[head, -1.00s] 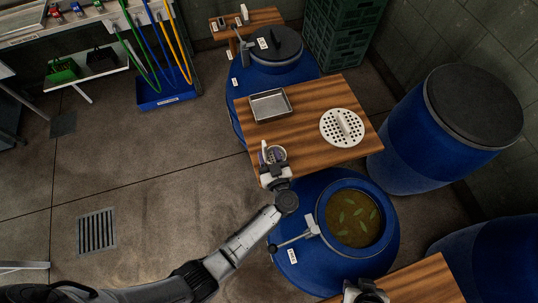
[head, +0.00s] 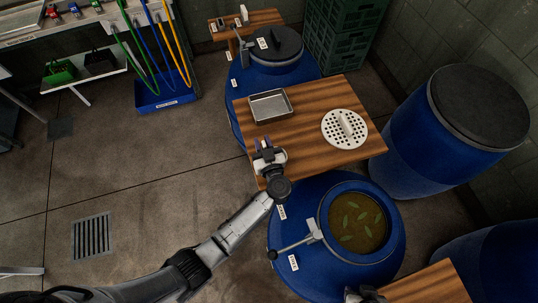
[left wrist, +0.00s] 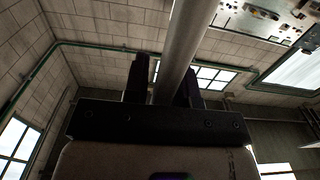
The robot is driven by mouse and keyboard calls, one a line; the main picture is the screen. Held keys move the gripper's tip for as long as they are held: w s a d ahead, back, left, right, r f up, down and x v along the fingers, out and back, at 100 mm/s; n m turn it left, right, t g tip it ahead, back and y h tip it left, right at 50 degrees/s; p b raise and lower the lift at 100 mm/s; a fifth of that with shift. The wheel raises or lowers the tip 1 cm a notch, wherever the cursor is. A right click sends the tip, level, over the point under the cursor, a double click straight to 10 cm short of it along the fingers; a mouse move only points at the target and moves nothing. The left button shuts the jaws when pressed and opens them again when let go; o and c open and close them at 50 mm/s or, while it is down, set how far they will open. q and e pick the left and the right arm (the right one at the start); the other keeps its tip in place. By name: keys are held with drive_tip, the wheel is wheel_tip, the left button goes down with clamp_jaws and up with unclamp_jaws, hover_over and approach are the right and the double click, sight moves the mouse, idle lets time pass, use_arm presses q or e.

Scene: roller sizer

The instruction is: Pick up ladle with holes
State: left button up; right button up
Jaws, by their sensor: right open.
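My left gripper (head: 265,146) is at the near left corner of the wooden tabletop (head: 300,138), its two fingers showing apart. In the left wrist view a grey metal rod (left wrist: 183,45), seemingly the ladle handle, passes between the fingers (left wrist: 163,80). I cannot tell whether they grip it. The ladle's bowl and holes are not clearly visible; my gripper covers that corner. My right gripper (head: 366,296) shows only partly at the bottom edge, open, beside another wooden board.
A metal tray (head: 270,106) and a white perforated disc with a grip (head: 345,129) lie on the tabletop. An open blue barrel (head: 290,220) with murky liquid and green pieces stands in front. A closed blue barrel (head: 405,155) stands at right.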

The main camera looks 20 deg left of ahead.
use_arm(q)
clamp_jaws()
